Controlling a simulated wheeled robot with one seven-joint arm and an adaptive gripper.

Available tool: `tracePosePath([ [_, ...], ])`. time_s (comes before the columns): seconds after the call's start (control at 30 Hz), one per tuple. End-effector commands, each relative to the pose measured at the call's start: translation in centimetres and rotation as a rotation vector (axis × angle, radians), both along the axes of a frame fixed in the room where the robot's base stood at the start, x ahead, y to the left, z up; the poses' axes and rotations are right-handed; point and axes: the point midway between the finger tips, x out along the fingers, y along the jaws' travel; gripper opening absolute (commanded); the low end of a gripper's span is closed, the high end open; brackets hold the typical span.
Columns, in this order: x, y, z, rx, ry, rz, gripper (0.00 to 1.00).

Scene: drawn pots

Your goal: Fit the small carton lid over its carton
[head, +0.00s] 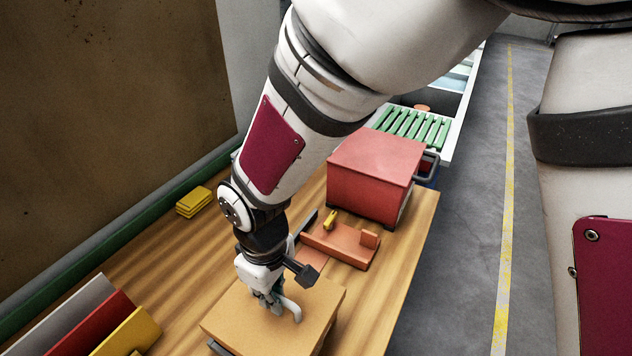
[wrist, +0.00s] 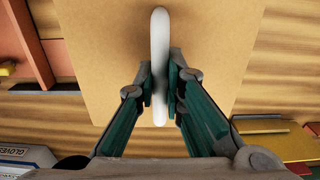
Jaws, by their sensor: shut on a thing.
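The carton lid (head: 240,318) is a flat tan square with a white upright handle (wrist: 160,25). It lies below my gripper (head: 277,303) at the near part of the wooden table. My gripper is shut on the handle, with one finger on each side of it, as the wrist view shows (wrist: 161,88). The lid fills the middle of the wrist view (wrist: 95,60). The carton cannot be clearly made out; whatever is under the lid is mostly hidden by it. I cannot tell whether the lid is seated or held above.
A red box (head: 370,172) and an orange fixture with a yellow clamp (head: 340,245) stand beyond the lid. Yellow pads (head: 193,202) lie back left. Grey, red and yellow upright panels (head: 100,318) stand at front left. Bare wood (head: 150,255) lies between.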

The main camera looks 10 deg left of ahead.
Motion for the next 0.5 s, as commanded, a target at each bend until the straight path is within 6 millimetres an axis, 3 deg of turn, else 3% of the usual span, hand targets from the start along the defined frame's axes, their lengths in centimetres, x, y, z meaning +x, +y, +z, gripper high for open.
tracePosePath([
  [0.5,0.03,0.01,-0.35,0.000,0.000,0.000,0.00],
])
